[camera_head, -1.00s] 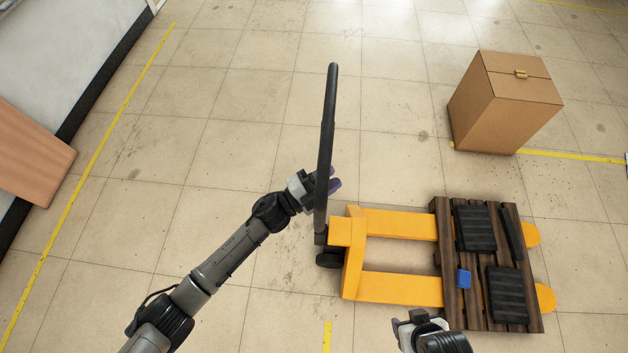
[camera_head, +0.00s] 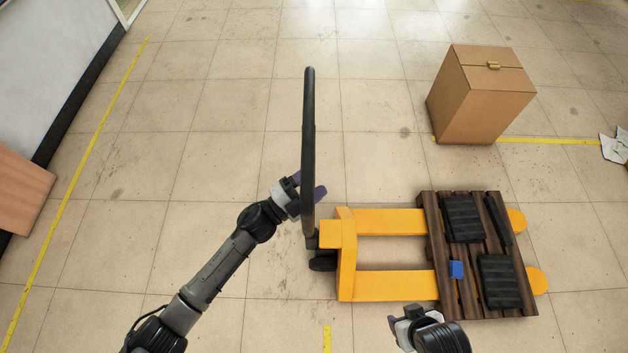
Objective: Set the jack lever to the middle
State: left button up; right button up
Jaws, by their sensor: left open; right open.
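The jack lever (camera_head: 308,140) is a long black handle. It rises nearly upright in the picture from the left end of the yellow pallet jack (camera_head: 347,265). My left gripper (camera_head: 308,193) is open at the lower part of the lever, partly hidden behind it. I cannot tell whether it touches the lever. My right gripper (camera_head: 398,316) is open and empty near the bottom edge, below the jack's lower fork.
A wooden pallet (camera_head: 437,225) with black items and a small blue block (camera_head: 456,269) lies on the forks. A cardboard box (camera_head: 495,105) stands at the upper right. The floor left of the lever is clear.

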pick_arm(q)
jog(key=b+v, duration=0.1)
jog(key=v, duration=1.2)
jog(key=shift+s+b, duration=0.15)
jog(key=shift+b, duration=0.2)
